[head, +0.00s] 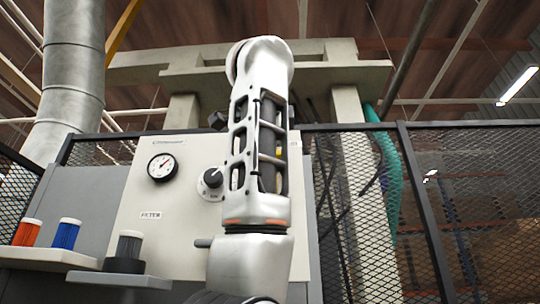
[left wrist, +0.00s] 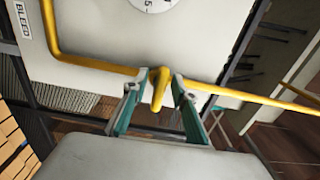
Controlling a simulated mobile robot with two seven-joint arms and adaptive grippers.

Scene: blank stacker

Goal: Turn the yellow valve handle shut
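In the left wrist view a yellow valve handle (left wrist: 158,88) stands out on a yellow pipe (left wrist: 95,62) that runs across a pale panel. My left gripper (left wrist: 160,84) is open, with one teal-and-grey finger on each side of the handle. The handle lies between the fingertips, and narrow gaps seem to show on both sides. I cannot tell how far the handle is turned. In the head view an arm link of mine stands upright in the middle and hides part of the panel. The handle and both grippers are out of sight there.
The head view shows a pale panel (head: 125,215) with a gauge (head: 162,167) and a black knob (head: 212,179). Orange (head: 27,233), blue (head: 65,234) and grey (head: 130,246) filters stand on ledges at left. Mesh fencing (head: 480,200) is at right. A BLEED label (left wrist: 21,20) is in the wrist view.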

